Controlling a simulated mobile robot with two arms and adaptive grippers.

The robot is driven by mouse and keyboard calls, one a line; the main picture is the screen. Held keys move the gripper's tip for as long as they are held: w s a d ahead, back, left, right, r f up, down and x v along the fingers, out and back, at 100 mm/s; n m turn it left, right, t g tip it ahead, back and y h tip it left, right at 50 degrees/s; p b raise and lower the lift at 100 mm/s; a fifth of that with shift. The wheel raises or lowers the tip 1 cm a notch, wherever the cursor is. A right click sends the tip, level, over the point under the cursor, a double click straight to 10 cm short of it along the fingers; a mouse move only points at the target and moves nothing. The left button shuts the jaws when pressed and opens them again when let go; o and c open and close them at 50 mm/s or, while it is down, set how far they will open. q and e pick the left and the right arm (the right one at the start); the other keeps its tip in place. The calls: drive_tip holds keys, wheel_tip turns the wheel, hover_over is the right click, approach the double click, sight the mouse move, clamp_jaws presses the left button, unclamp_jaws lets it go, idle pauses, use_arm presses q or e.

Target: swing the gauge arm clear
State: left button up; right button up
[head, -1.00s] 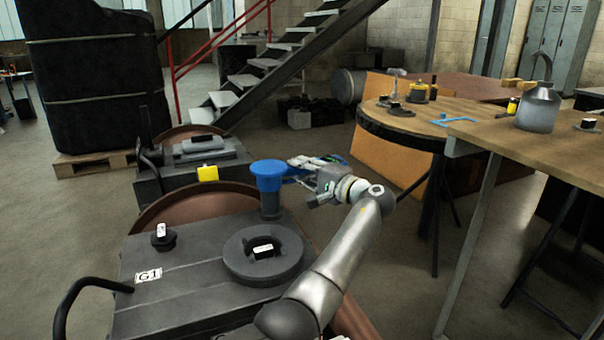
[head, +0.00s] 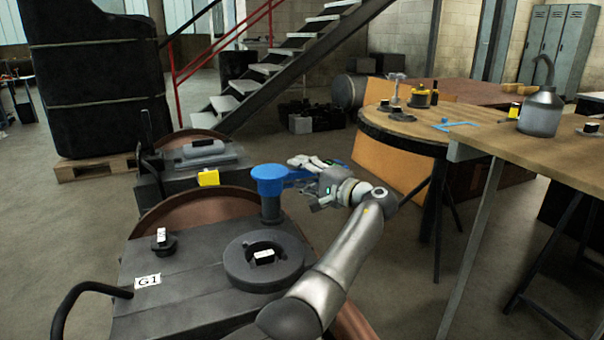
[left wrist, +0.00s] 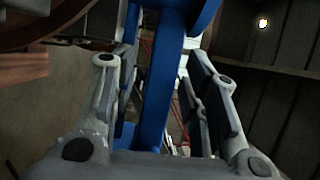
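The blue gauge arm (head: 297,174) reaches right from its round blue hub (head: 268,181), which sits on a dark post at the back edge of the grey block marked G1. My left gripper (head: 304,164) is at the arm's outer part, to the right of the hub. In the left wrist view the blue bar (left wrist: 158,85) runs between the two spread fingers of the gripper (left wrist: 163,90), with gaps visible beside it. Whether a finger touches the bar is hard to tell. My right gripper is not in view.
A dark ring (head: 237,264) with a white-marked piece in its centre lies on the G1 block (head: 190,285). A smaller dark knob (head: 164,245) stands left of it.

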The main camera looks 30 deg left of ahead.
use_arm(q)
drive_tip(key=v, duration=1.2)
idle(0.3)
